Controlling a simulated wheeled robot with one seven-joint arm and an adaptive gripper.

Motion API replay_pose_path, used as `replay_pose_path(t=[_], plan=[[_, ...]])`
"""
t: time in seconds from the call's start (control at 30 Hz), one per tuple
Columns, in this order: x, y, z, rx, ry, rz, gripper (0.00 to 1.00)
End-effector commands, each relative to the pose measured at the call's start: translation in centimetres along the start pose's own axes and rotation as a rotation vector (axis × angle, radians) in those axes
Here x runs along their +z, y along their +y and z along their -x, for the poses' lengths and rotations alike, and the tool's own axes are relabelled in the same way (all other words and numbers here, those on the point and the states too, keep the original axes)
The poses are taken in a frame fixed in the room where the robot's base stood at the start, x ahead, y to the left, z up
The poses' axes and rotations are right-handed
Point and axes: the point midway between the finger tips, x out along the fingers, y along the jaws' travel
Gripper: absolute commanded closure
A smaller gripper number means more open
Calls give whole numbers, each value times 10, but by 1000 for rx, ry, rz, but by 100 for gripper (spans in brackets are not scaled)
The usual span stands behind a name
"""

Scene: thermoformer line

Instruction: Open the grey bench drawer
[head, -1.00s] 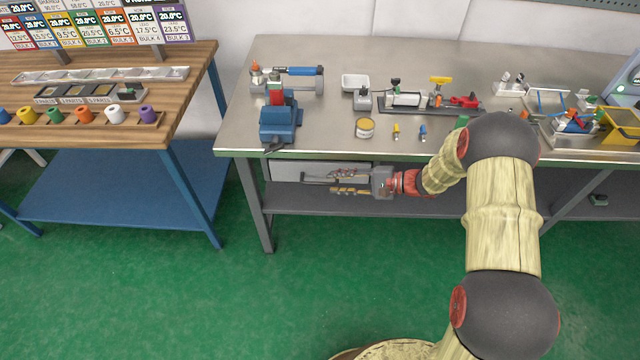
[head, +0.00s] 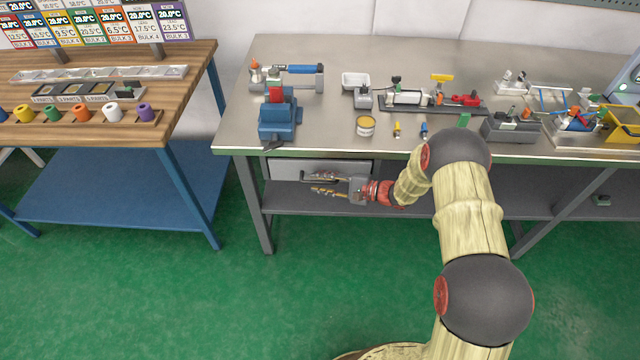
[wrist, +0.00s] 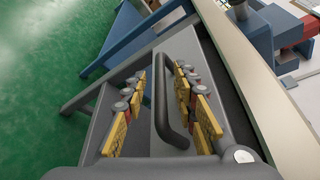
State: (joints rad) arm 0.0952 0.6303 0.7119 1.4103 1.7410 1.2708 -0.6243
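The grey bench drawer (head: 287,169) hangs under the left part of the steel-topped bench and looks shut. Its black bar handle (wrist: 172,105) shows in the wrist view, running along the grey drawer front. My gripper (head: 314,184) is at the drawer front, reaching in from the right. In the wrist view its yellow-padded fingers (wrist: 160,82) are spread apart, one on each side of the handle. The handle lies nearer the right finger; I cannot tell whether it touches. In the head view my gripper hides part of the handle and drawer front.
A blue vise (head: 279,118) stands on the bench top (head: 345,55) above the drawer's left end. A lower shelf (head: 470,205) and a bench leg (head: 255,205) are close by. The green floor (head: 150,295) in front is clear. A wooden table (head: 185,85) stands at left.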

Motion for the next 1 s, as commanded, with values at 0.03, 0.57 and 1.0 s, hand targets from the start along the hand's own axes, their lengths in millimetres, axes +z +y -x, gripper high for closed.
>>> replay_pose_path(t=[0.03, 0.57, 1.0], plan=[[0, 0, -1, 0, 0, 0, 72], [0, 0, 0, 1, 0, 1, 91], [0, 0, 0, 1, 0, 1, 100]])
